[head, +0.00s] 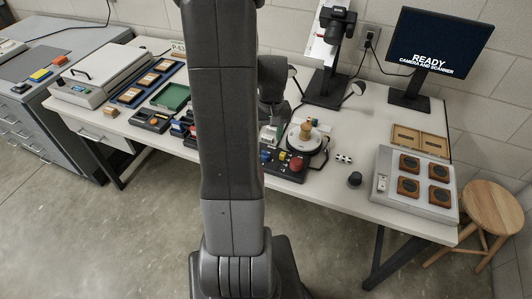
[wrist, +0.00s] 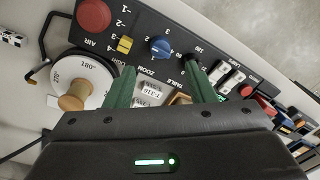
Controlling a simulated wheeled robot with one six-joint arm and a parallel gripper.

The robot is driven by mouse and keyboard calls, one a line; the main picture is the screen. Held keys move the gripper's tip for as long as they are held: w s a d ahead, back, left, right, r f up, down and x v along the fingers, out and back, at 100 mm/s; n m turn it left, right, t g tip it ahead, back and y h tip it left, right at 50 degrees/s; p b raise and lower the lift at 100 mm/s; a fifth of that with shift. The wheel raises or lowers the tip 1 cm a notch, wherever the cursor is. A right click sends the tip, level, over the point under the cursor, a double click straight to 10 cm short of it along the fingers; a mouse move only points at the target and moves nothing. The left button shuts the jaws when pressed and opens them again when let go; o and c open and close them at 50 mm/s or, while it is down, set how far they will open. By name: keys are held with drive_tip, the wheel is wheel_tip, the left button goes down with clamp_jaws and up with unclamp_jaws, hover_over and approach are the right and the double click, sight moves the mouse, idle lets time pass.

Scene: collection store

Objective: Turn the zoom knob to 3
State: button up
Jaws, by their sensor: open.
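The zoom knob (wrist: 161,46) is a round blue knob on the black control panel (wrist: 215,52), beside the printed word ZOOM, with small numbers around it. I cannot tell which number its mark points to. My gripper (wrist: 160,70) shows in the wrist view with its two green fingers apart and nothing gripped between them. The knob lies just beyond the fingertips, roughly centred between them; contact is not visible. In the head view the control panel (head: 283,174) is partly hidden behind my arm.
In the wrist view a red AIR knob (wrist: 93,15), a yellow lever (wrist: 125,44), white switches (wrist: 233,80) and a turntable with a wooden piece (wrist: 74,97) crowd the zoom knob. In the head view a grey box with round pads (head: 420,192) and a monitor (head: 432,45) stand right.

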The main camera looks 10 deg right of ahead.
drive_tip(key=f, duration=0.8)
drive_tip(key=shift+a, duration=0.2)
drive_tip(key=shift+c, duration=0.4)
drive_tip(key=c, duration=0.9)
